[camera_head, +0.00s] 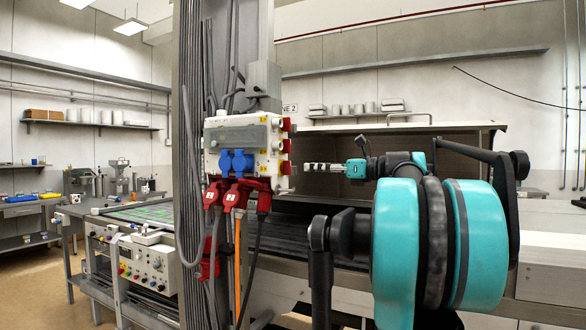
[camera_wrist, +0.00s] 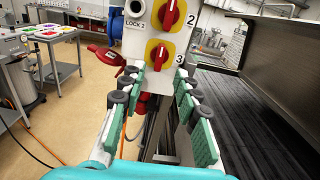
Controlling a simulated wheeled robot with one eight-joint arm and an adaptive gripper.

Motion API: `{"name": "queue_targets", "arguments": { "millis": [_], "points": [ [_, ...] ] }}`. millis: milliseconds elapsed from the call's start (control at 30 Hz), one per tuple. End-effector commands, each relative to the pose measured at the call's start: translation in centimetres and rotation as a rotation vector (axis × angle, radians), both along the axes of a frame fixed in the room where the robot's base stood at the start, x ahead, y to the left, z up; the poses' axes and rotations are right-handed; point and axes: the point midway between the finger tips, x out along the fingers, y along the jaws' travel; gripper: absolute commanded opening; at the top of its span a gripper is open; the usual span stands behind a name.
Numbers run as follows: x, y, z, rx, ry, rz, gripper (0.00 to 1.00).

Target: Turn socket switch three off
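The grey socket box (camera_head: 240,135) hangs on a column in the head view, with red switches along its right side. In the wrist view, socket switch three (camera_wrist: 158,56) is a red knob on a yellow plate, beside the label 3. My gripper (camera_head: 308,167) points left at the box's right side, level with the lowest switch. In the wrist view my gripper (camera_wrist: 160,88) is open and empty. Its green-padded fingers stand apart below switch three, with no clear contact.
Red plugs (camera_head: 236,196) and blue sockets (camera_head: 236,161) are on the box front, with cables hanging below. A dark conveyor bed (camera_wrist: 235,110) lies to the right in the wrist view. A metal hood (camera_wrist: 275,50) stands above it. Open floor shows at left.

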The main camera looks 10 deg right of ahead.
Motion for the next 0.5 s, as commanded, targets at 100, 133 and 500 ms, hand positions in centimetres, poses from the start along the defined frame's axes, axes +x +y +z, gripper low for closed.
{"name": "queue_targets", "arguments": {
  "millis": [100,133,500],
  "points": [
    [1.3,2.1,0.0,0.000,0.000,0.004,0.32],
    [1.7,2.5,0.0,0.000,0.000,0.005,0.32],
    [4.5,6.2,0.0,-0.001,-0.001,0.001,0.32]
  ]
}}
